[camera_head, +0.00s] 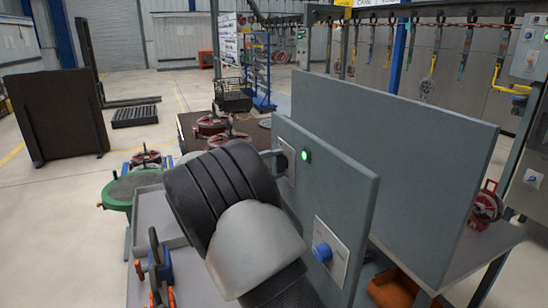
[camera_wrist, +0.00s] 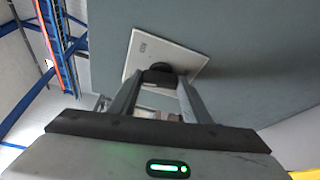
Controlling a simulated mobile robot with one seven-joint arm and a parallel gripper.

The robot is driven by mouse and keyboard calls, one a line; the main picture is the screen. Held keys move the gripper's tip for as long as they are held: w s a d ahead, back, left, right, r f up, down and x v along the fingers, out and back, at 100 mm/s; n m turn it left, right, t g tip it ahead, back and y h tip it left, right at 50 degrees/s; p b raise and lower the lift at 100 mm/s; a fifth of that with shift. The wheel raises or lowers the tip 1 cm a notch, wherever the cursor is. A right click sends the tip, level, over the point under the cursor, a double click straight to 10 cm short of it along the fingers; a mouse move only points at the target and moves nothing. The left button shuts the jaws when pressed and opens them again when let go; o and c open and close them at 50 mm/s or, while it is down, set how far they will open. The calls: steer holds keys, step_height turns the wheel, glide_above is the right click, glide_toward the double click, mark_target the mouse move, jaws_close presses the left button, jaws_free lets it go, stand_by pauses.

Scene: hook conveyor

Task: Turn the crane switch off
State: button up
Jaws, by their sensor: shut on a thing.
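The switch is a black knob (camera_wrist: 158,72) on a pale square plate (camera_wrist: 185,58), fixed to a grey upright panel. My gripper (camera_wrist: 157,84) has its two fingers on either side of the knob and is shut on it. In the head view the gripper (camera_head: 271,154) reaches the upper plate on the panel (camera_head: 340,195), and the black knob (camera_head: 282,161) is partly hidden by my wrist. A green lamp (camera_head: 306,155) beside it glows. The knob's exact turn angle is hard to tell.
A blue knob (camera_head: 323,252) sits on a lower plate of the same panel. A larger grey board (camera_head: 390,140) stands behind. A grey tray with tools lies at lower left. Red-wheeled parts (camera_head: 210,124) rest on a dark table. Hooks hang from an overhead rail at the back.

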steer(key=n+p, duration=0.1)
steer(key=p, duration=0.1)
steer(key=n+g+p, duration=0.1)
steer(key=n+p, duration=0.1)
steer(key=shift+r+g, duration=0.3)
steer(key=shift+f+n+y+p, duration=0.1)
steer(key=shift+n+y+p, duration=0.3)
steer(key=shift+p, duration=0.5)
steer(key=shift+f+n+g, duration=0.1)
steer(key=shift+n+g, duration=0.2)
steer(key=shift+g, duration=0.1)
steer(key=o, duration=1)
steer(key=shift+o, duration=0.2)
steer(key=v, duration=1.7)
steer(key=shift+a+f+b, duration=0.2)
steer(key=shift+a+b, duration=0.1)
steer(key=shift+b, duration=0.1)
steer(key=shift+s, duration=0.15)
